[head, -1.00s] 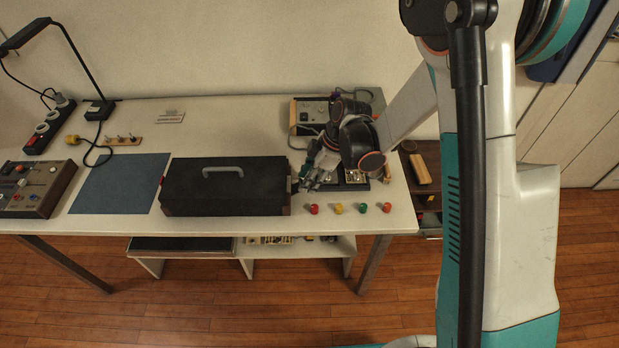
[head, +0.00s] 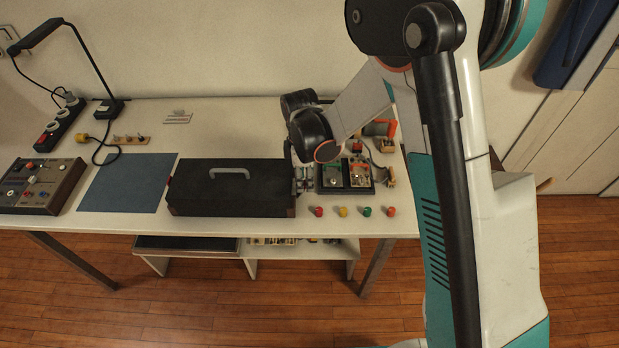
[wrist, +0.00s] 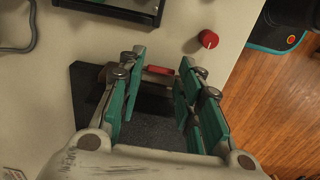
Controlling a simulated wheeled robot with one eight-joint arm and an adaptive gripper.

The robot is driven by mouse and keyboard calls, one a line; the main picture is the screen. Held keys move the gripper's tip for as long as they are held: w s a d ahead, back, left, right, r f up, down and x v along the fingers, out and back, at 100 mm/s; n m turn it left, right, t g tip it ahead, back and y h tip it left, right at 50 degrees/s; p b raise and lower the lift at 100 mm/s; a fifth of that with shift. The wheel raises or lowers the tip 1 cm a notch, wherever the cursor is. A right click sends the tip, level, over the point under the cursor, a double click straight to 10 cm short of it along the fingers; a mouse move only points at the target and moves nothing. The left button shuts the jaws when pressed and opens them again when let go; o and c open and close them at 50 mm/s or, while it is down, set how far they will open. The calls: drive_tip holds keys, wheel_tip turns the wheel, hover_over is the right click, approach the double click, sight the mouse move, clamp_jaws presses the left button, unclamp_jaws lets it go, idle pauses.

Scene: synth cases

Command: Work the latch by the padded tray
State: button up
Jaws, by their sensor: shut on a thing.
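A long black case (head: 228,196) with a grey handle lies shut on the table. In the wrist view its dark grey, speckled top (wrist: 152,128) shows between my fingers. A small latch with a red piece (wrist: 158,70) sits at the case's right end. In the head view my gripper (head: 303,182) is partly hidden by my wrist. A dark tray (head: 344,190) with green and orange items stands just right of it; its padding cannot be made out.
A red knob (head: 319,211) and several other coloured knobs line the table's front edge. A blue mat (head: 125,183) and a control box (head: 38,187) lie left of the case. A black lamp (head: 88,62) stands at the back left. The table behind the case is mostly clear.

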drive_tip(key=shift+a+r+h, duration=0.15)
drive_tip(key=shift+a+h, duration=0.35)
drive_tip(key=shift+h, duration=0.2)
drive_tip(key=o, duration=0.9)
drive_tip(key=shift+c, duration=0.2)
wheel_tip(320, 180, up, 12)
drive_tip(key=a, duration=0.2)
drive_tip(key=shift+w, duration=0.1)
